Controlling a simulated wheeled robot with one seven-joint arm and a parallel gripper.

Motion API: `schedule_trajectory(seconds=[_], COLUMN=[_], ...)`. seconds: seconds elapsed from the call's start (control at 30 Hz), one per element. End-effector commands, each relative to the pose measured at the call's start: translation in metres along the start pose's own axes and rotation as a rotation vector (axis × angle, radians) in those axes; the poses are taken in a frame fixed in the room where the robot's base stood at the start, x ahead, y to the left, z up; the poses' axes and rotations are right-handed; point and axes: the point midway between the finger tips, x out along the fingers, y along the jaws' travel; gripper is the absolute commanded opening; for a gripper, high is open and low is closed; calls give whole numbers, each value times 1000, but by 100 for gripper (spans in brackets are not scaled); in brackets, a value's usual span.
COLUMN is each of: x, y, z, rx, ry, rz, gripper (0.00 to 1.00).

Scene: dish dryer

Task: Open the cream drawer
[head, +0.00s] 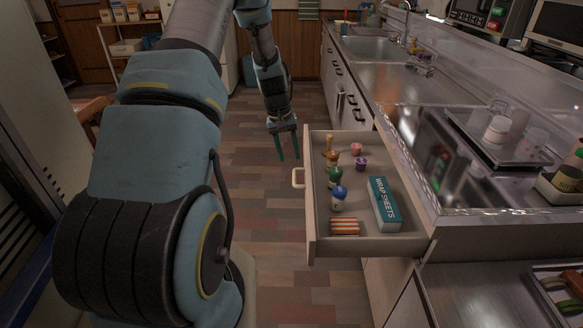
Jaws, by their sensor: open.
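The cream drawer (308,217) is pulled well out from the counter on the right, and its inside shows. Its pale handle (298,178) sits on the front panel, facing left. Inside lie a teal box marked WRAP SHEETS (384,204), a blue-topped bottle (339,198), a green-topped bottle (335,177), a wooden item (330,157), small pink and purple items and a striped orange packet (344,227). My gripper (287,158) is open and empty, pointing down beyond the handle at the drawer's far left corner, apart from the handle.
The steel counter (375,85) runs along the right, with a sink (372,48) at the back and a tray with white cups (497,130). More closed drawers with dark handles (345,97) line its front. The tiled floor (290,235) left of the drawer is clear.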

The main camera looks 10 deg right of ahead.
Motion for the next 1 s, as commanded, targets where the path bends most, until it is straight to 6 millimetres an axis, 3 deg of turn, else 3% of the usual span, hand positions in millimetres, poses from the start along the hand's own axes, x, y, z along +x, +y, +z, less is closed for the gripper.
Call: schedule_trajectory(seconds=[0.2, 0.57, 0.67, 0.83, 1.0], x=[-22, -26, -35, -80, -132], y=[0, 0, -3, -21, -47], z=[0, 0, 5, 40, 105], rx=[1, 0, 1, 2, 5], ry=[1, 0, 6, 35, 75], rz=[0, 0, -7, -46, -100], gripper=[48, 48, 48, 48, 48])
